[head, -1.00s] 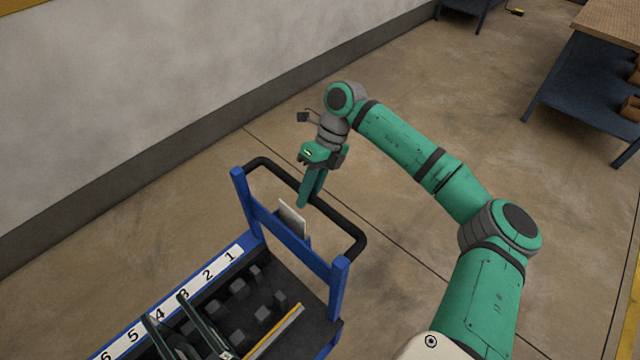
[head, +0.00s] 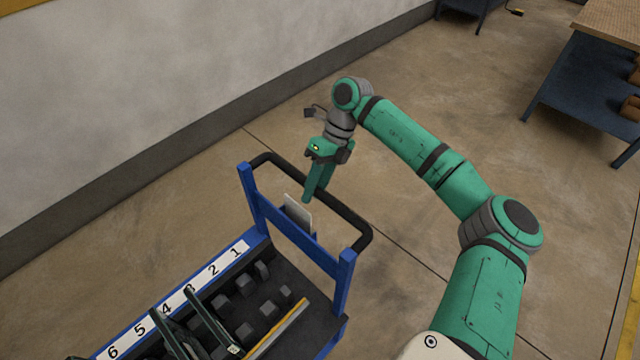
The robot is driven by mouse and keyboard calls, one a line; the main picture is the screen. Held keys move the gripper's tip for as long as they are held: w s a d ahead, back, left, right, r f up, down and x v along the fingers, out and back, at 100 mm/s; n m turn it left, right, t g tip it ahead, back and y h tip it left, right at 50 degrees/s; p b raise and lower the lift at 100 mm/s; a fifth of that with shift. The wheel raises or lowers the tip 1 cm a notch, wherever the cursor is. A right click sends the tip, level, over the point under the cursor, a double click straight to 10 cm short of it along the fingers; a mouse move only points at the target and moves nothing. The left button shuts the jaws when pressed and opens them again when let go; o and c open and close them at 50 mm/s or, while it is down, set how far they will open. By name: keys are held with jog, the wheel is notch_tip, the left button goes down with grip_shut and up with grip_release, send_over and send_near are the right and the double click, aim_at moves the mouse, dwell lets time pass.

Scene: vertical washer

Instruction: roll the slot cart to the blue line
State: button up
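The slot cart (head: 296,232) is at the lower middle of the head view, with a blue frame, a dark slotted bed and a white strip numbered 1 to 6. Its black handle bar (head: 352,216) loops out at the far end. The cart's near end is cut off by the bottom edge. No blue line shows on the visible floor.
Dark parts (head: 205,322) sit in some cart slots. A grey wall (head: 150,110) runs along the left. A workbench (head: 590,75) stands at the upper right. A yellow floor strip (head: 632,320) shows at the right edge. Floor beyond the handle is clear.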

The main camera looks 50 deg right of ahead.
jog(key=o, duration=0.3)
jog(key=v, duration=1)
jog(key=shift+d+r, duration=0.15)
jog(key=shift+r, duration=0.05)
dwell(0.3)
dwell(0.5)
